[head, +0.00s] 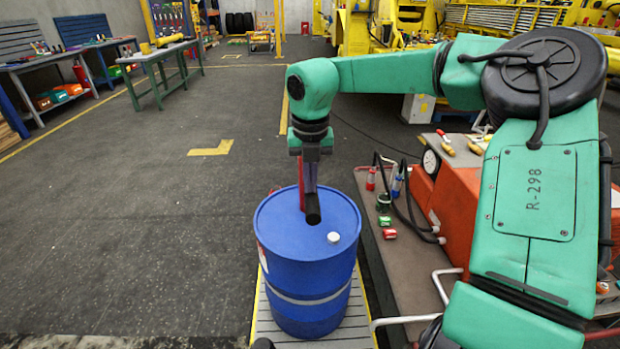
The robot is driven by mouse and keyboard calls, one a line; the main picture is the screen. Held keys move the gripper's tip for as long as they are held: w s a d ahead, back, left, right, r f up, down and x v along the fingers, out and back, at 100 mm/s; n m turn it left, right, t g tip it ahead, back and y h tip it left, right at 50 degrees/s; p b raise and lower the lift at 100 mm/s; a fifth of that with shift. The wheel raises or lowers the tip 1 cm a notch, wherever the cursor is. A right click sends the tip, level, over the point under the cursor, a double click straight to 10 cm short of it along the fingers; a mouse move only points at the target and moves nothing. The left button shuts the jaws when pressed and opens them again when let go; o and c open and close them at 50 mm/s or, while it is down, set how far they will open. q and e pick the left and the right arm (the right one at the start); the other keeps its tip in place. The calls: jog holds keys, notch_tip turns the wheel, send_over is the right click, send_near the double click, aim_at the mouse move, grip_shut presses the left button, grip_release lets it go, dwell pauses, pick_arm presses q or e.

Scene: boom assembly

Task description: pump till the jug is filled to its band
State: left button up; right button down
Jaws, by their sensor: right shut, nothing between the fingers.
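A blue drum (307,270) stands upright on a slatted platform, with a white cap (333,237) on its lid. A red upright part (301,185), apparently of the pump, rises from the lid, mostly hidden behind my right gripper. A short black cylinder (313,208) shows just below the fingers; I cannot tell whether they touch it. My right gripper (310,186) points down over the drum, shut and empty. I cannot make out a jug or its band in this view. My left gripper is out of view.
Right of the drum, a grey-brown bench (400,262) carries small red and green cans, black hoses and an orange machine (450,205). A bent white rail (445,285) stands at its near edge. The floor left of the drum is clear; a green table (160,65) stands farther back.

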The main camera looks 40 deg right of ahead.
notch_tip(320, 180, down, 7)
jog(key=b, duration=0.5)
notch_tip(320, 180, up, 20)
jog(key=p, duration=1.5)
jog(key=shift+f, duration=0.15)
jog(key=shift+w+d, duration=0.1)
jog(key=shift+w, duration=0.05)
